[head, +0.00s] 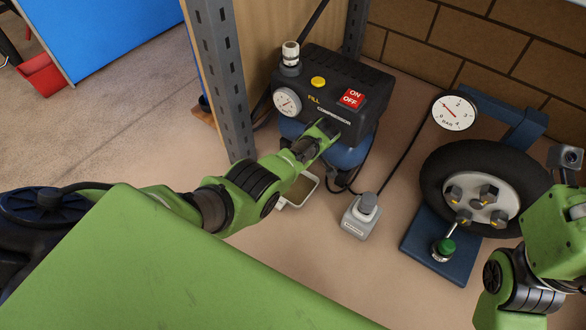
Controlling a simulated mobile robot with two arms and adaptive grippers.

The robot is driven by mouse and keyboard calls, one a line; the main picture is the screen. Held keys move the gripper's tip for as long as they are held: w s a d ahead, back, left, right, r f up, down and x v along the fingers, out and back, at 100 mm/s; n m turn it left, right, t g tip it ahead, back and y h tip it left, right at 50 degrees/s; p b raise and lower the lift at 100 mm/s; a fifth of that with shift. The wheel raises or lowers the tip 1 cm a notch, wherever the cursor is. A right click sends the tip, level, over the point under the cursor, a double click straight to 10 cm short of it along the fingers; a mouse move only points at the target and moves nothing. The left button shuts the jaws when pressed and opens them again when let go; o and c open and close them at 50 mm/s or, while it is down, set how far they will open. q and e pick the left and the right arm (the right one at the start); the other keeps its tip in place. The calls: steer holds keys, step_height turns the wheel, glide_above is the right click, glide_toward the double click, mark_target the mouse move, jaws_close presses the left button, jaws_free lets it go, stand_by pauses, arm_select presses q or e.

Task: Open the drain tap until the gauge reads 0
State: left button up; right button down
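The black compressor (355,79) sits on a blue tank (349,156) on the shelf floor. Its small round white gauge (287,103) faces me at the left; its reading is too small to tell. My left gripper (325,131) reaches in front of the compressor's lower front, over the tank. Whether its fingers are open or shut is unclear. I cannot make out the drain tap; my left arm covers part of the tank and the area below. A pale shallow tray (303,190) lies beneath, partly hidden by that arm.
A grey block (360,217) stands between. A grey upright post (222,75) is left of the compressor.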

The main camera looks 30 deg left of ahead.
arm_select(q)
steer(key=shift+n, duration=0.3)
steer(key=o, duration=1.6)
steer(key=v, duration=1.2)
steer(key=shift+w, duration=0.1)
